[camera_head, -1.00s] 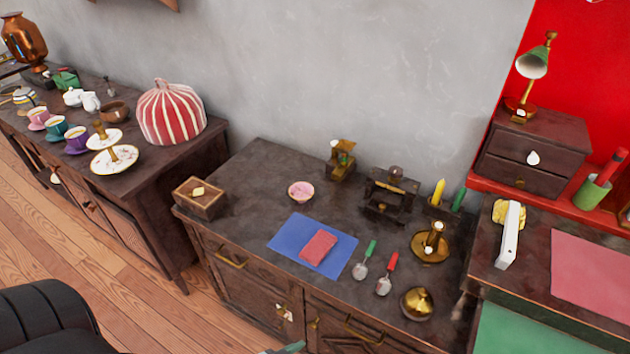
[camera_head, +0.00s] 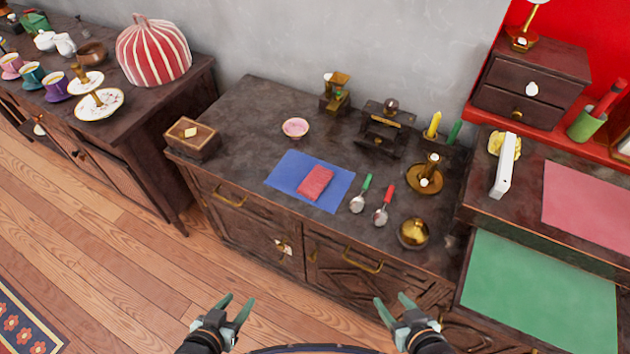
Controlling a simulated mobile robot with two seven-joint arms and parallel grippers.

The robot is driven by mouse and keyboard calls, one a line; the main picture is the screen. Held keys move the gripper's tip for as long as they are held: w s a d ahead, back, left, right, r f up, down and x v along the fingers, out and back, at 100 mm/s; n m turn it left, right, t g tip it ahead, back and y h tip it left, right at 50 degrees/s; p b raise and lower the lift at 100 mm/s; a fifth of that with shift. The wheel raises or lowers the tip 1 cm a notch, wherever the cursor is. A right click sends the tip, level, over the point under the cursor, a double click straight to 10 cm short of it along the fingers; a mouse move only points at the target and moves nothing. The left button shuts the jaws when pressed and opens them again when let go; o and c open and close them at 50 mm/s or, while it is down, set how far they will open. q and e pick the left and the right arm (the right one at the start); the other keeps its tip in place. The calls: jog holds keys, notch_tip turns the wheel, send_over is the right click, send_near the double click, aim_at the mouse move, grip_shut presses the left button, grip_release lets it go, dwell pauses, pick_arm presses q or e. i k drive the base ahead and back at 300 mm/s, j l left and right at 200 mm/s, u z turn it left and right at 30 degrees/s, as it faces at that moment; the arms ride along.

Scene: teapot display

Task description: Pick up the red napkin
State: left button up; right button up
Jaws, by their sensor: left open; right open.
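The red napkin (camera_head: 316,182) is a small folded cloth lying on a blue mat (camera_head: 286,174). The mat lies flat on the dark wooden cabinet top (camera_head: 240,130) in the middle of the head view. My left gripper (camera_head: 234,305) is open and empty at the bottom, in front of the cabinet and well short of the napkin. My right gripper (camera_head: 393,304) is open and empty at the bottom, further right, also apart from the napkin.
Right of the mat lie a green-handled spoon (camera_head: 360,195) and a red-handled spoon (camera_head: 383,208). A brass pot (camera_head: 413,233) and candle holder (camera_head: 424,178) stand beyond. A pink bowl (camera_head: 295,128) sits behind the mat, a wooden box (camera_head: 192,138) at the left corner.

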aim_at(316, 182)
jog(key=i+j+z, duration=0.2)
jog(key=j+z, duration=0.3)
jog(key=j, duration=0.6)
jog(key=j+z, duration=0.5)
jog(key=j, duration=0.65)
